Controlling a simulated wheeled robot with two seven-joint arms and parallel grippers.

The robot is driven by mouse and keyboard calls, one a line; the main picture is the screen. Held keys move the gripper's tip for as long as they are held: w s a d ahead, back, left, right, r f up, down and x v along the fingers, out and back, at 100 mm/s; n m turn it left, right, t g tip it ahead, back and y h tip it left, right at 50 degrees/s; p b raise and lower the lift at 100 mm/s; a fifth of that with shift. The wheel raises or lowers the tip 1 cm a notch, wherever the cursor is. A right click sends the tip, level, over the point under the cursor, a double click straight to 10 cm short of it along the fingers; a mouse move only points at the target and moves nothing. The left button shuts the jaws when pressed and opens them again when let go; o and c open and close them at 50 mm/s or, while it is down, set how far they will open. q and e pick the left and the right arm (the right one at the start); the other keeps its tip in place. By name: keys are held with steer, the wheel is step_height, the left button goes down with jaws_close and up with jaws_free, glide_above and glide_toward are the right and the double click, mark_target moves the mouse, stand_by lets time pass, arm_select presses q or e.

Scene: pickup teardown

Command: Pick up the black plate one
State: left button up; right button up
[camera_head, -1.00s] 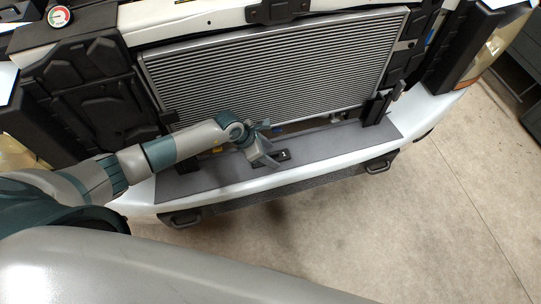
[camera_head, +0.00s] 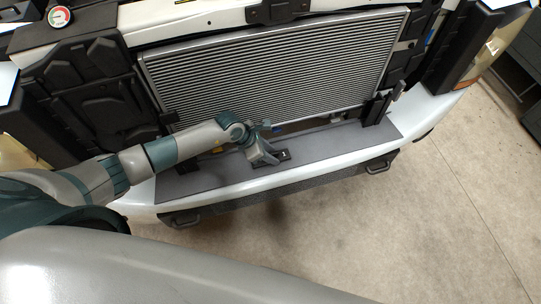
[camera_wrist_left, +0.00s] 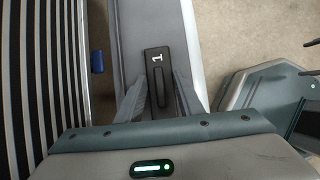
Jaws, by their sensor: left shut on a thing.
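The black plate one is a small dark bar with a slot and a white "1". In the left wrist view the plate (camera_wrist_left: 158,58) lies along the grey bumper top, between my fingers. In the head view the plate (camera_head: 284,155) shows only in part; my gripper hides the rest. My left gripper (camera_head: 264,159) points down at the bumper top and is shut on the plate. In the left wrist view its two fingers (camera_wrist_left: 158,98) flank the plate's sides. The plate looks to be at or very near the surface.
The grey bumper top (camera_head: 340,140) is clear on both sides of the plate. Behind it stands the finned radiator (camera_head: 280,65), with black brackets at its sides. The white bumper edge (camera_head: 330,163) is in front, with open floor (camera_head: 420,230) beyond. A small blue part (camera_wrist_left: 97,61) is near the radiator.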

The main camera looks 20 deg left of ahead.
mark_target(276, 152)
arm_select(q)
steer(key=shift+r, duration=0.15)
arm_select(e)
steer(key=shift+f, duration=0.1)
arm_select(q)
steer(key=shift+r+b, duration=0.3)
steer(key=shift+r, duration=0.3)
step_height(276, 152, up, 2)
steer(key=shift+r+b, duration=0.15)
steer(key=shift+b, duration=0.35)
steer(key=s+d+r+b, duration=0.2)
steer(key=d+r, duration=0.5)
steer(key=d, duration=0.4)
steer(key=shift+s+d+b, duration=0.2)
steer(key=shift+s+b, duration=0.05)
steer(key=shift+b, duration=0.45)
arm_select(e)
steer(key=shift+t, duration=0.3)
steer(key=f, duration=0.1)
steer(key=w+f, duration=0.1)
steer(key=f, duration=0.1)
steer(key=w+f, duration=0.1)
steer(key=shift+a+f, duration=0.25)
steer(key=shift+a, duration=0.15)
arm_select(q)
steer(key=shift+r, duration=0.1)
arm_select(e)
steer(key=shift+s, duration=0.15)
